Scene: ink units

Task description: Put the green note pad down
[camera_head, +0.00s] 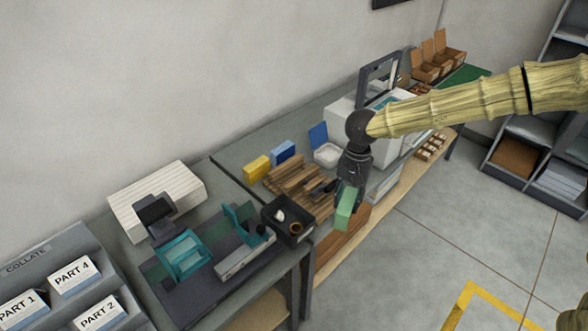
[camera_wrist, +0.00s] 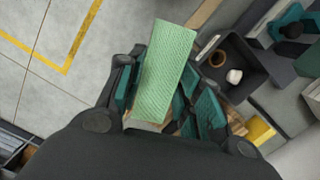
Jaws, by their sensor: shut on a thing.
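My gripper (camera_head: 349,196) is shut on the green note pad (camera_head: 346,210). It holds the pad in the air just in front of the bench edge, to the right of a small black tray. In the wrist view the pad (camera_wrist: 168,72) stands out as a textured pale green block between the teal finger pads of my gripper (camera_wrist: 165,95).
The black tray (camera_head: 272,208) holds small white and brown items. Wooden strips (camera_head: 296,180), a yellow block (camera_head: 256,168) and a blue block (camera_head: 283,152) lie behind it. A teal fixture (camera_head: 184,258) stands left. A white printer-like machine (camera_head: 345,118) stands behind my wrist. The front floor is clear.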

